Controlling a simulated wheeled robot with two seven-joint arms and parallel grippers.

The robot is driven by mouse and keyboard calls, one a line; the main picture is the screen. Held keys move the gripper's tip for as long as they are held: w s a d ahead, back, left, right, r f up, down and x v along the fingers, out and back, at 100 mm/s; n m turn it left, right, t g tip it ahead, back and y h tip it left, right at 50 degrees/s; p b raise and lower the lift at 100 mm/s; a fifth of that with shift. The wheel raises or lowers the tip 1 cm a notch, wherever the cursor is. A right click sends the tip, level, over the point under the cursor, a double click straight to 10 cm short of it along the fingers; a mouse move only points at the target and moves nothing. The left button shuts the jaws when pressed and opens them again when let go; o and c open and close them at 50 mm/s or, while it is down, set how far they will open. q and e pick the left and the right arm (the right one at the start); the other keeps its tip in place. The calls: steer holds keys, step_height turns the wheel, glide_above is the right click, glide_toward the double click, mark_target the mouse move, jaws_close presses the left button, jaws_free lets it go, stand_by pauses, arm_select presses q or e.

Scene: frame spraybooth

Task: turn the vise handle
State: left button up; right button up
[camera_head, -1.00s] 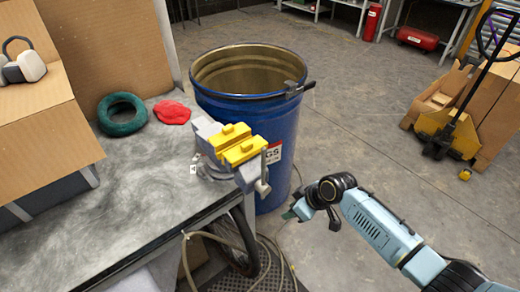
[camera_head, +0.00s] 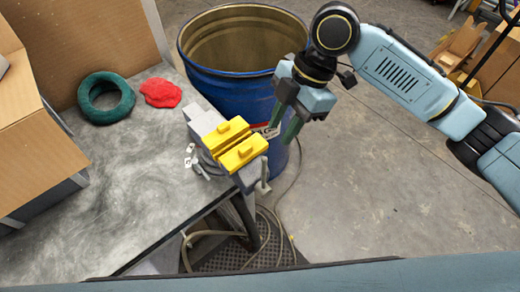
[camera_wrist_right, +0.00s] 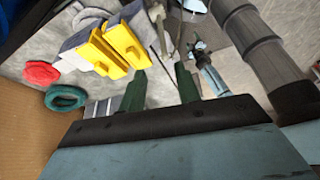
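The vise has yellow jaws (camera_head: 234,146) and a grey body and is mounted at the right front corner of the workbench. Its handle (camera_head: 264,178) is a short grey bar on the end facing the floor side, hanging roughly upright. My right gripper (camera_head: 282,130) is open and empty, with green fingers pointing down. In the head view it appears just beyond and right of the jaws, in front of the blue drum, apart from the handle. In the right wrist view, the fingers (camera_wrist_right: 161,88) are spread, with the yellow jaws (camera_wrist_right: 119,48) ahead to the left. My left gripper is out of view.
A blue drum (camera_head: 235,92) stands behind the vise. On the workbench (camera_head: 130,185) lie a green ring (camera_head: 105,98) and a red cloth-like piece (camera_head: 161,92), near cardboard boxes (camera_head: 40,145). A hose (camera_head: 215,236) lies below.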

glide_above(263, 180)
steer(key=d, duration=0.2)
step_height(263, 180, down, 6)
steer(key=x, duration=0.3)
steer(key=w+p+x, duration=0.1)
steer(key=x, duration=0.2)
steer(key=shift+w+a+f, duration=0.1)
steer(key=shift+a, duration=0.1)
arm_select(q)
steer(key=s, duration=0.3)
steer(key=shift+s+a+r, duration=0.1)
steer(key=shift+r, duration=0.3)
arm_select(e)
jaws_close()
